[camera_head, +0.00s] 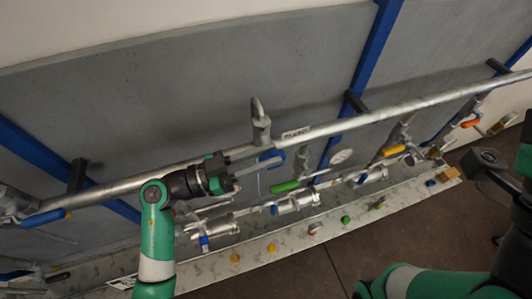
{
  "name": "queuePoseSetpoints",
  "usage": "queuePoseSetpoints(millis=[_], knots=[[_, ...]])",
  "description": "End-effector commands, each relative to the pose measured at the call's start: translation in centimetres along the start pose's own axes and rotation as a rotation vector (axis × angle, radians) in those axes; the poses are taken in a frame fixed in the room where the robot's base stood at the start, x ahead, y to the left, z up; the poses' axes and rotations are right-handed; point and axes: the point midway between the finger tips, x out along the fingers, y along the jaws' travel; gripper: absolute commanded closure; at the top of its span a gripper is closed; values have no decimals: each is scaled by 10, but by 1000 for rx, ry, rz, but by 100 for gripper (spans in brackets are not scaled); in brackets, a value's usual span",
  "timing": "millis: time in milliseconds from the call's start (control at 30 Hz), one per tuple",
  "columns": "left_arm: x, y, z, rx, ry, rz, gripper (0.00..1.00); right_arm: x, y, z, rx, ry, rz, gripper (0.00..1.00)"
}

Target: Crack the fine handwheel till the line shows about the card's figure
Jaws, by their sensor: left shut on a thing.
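A blue round handwheel (273,158) sits on the piping just below the long grey pipe, partly hidden by my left gripper. My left gripper (270,157) reaches in from the left, with its fingers closed at this blue part; the exact contact is too small to see. A round white-faced gauge (342,156) stands to the right, its reading too small to make out. A small white card (296,133) with dark lettering is at the pipe, not legible here. My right gripper (488,160) is at the right edge, dark and away from the piping; its jaw state is unclear.
A blue lever (43,218) is at far left. The long grey pipe (385,115) crosses the view. Several coloured knobs line the metal ledge (330,223). Floor is open at lower right.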

Motion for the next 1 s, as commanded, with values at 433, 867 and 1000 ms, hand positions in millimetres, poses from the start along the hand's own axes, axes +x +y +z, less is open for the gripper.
queuePoseSetpoints(millis=[433, 867, 1000], knots=[[0, 0, 0, 0, 13, -1, 59, 0, 0, 0, 0, 0, 0, 38], [-32, -1, 2, 1, 12, -6, 59, -3, 0, 3, 0, 0, 0, 38], [-59, -1, 2, 1, 13, -4, 59, -6, 0, 5, 0, 0, 0, 38]])
